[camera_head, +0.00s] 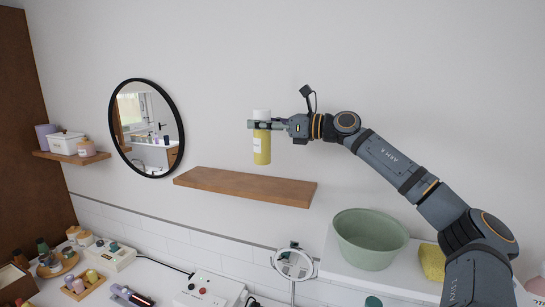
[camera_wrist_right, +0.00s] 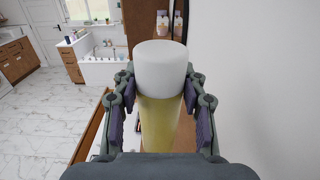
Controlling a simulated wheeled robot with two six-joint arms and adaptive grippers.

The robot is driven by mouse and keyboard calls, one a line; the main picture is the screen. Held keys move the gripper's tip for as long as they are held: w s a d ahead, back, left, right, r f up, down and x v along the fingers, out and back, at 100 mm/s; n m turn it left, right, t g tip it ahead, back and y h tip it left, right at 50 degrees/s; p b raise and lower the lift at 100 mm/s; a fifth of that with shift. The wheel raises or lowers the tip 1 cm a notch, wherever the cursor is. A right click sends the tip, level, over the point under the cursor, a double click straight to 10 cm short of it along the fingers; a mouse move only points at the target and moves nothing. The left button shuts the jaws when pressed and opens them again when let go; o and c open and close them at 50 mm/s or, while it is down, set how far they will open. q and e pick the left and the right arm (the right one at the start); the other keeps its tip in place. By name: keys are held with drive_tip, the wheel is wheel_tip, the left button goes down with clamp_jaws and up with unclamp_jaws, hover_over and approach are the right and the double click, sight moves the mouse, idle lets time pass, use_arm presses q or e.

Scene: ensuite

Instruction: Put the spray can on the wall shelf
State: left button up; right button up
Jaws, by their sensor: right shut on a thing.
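The spray can is a yellow cylinder with a white cap and a pale label (camera_head: 261,147). My right gripper (camera_head: 262,125) is shut on it near the cap and holds it upright. In the right wrist view the can (camera_wrist_right: 160,110) stands between the two fingers of the gripper (camera_wrist_right: 160,105). The wooden wall shelf (camera_head: 245,186) is bare and lies below the can. In the head view the can's base appears just above the shelf's back edge; the exact gap is hard to tell. My left gripper is not in view.
A round black-framed mirror (camera_head: 147,128) hangs left of the shelf. Another wooden shelf (camera_head: 70,157) at far left holds containers. Below are a green basin (camera_head: 370,239), a small round mirror (camera_head: 294,263) and a cluttered counter. The wall above the shelf is clear.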

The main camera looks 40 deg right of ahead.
sight(268, 135)
drive_tip(key=d+f+b, duration=0.1)
drive_tip(key=f, duration=0.1)
drive_tip(key=d+f, duration=0.1)
drive_tip(key=shift+s+d+f+b, duration=0.1)
drive_tip(key=shift+f+b, duration=0.25)
drive_tip(key=shift+f, duration=0.05)
drive_tip(key=f+b, duration=0.2)
drive_tip(key=d+f+b, duration=0.1)
drive_tip(key=f+b, duration=0.1)
drive_tip(key=shift+s+f, duration=0.1)
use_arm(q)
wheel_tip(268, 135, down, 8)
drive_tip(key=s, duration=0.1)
use_arm(e)
drive_tip(key=o, duration=1.4)
drive_tip(key=shift+c, duration=0.2)
